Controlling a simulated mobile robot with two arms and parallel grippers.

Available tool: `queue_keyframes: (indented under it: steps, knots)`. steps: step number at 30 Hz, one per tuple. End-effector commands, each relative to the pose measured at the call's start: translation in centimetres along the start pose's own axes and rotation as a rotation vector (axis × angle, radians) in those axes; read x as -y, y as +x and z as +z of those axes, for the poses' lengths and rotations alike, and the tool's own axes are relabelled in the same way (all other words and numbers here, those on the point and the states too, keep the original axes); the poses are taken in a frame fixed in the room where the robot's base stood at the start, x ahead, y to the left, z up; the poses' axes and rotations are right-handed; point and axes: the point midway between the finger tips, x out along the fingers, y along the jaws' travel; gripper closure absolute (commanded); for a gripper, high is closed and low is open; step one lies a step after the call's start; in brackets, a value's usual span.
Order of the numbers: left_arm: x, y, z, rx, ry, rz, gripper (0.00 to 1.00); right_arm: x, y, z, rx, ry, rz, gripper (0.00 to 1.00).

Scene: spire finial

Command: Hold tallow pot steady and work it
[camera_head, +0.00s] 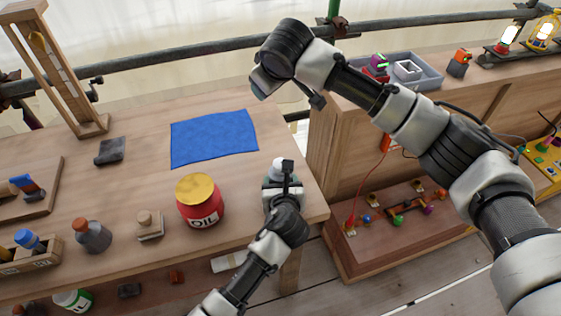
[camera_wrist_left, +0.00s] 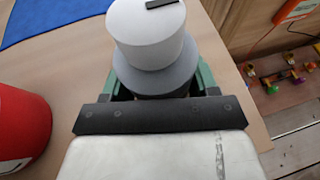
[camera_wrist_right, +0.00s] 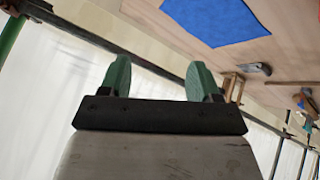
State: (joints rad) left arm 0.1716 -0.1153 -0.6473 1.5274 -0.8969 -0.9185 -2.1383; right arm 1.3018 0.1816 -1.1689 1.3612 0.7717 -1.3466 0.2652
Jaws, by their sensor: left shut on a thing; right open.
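A pot with a white top and a grey body, which I take as the tallow pot (camera_head: 279,164), stands near the right edge of the wooden workbench. In the left wrist view the pot (camera_wrist_left: 150,30) is upright between the green fingers. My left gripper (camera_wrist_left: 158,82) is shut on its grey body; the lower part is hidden. In the head view my left gripper (camera_head: 282,184) covers much of the pot. My right gripper (camera_wrist_right: 158,78) is open and empty, raised above the far side of the bench, away from the pot.
A red oil pot (camera_head: 200,203) with a yellow lid stands left of the held pot. A blue cloth (camera_head: 213,138) lies behind. A grey bottle (camera_head: 93,236) and a small wooden block (camera_head: 149,224) stand further left. A metal rail (camera_head: 180,57) runs along the back.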

Motion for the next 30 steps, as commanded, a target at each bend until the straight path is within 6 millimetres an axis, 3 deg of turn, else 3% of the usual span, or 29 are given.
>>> queue_keyframes:
  steps: [6, 15, 20, 30]
  knots:
    - [0.0, 0.0, 0.0, -0.001, 0.0, 0.0, 0.67, 3.9, -1.9, 5.4, 0.389, 0.172, -0.172, 0.37]
    - [0.0, 0.0, 0.0, -0.001, 0.0, 0.0, 0.67, 5.8, -3.9, 8.4, 0.625, 0.217, -0.243, 0.37]
    - [0.0, 0.0, 0.0, -0.001, 0.0, 0.0, 0.67, 6.3, -2.6, 9.5, 0.635, 0.217, -0.244, 0.37]
    - [0.0, 0.0, 0.0, 0.0, 0.0, 0.0, 0.67, 8.3, 2.7, 13.2, 0.632, 0.217, -0.244, 0.37]
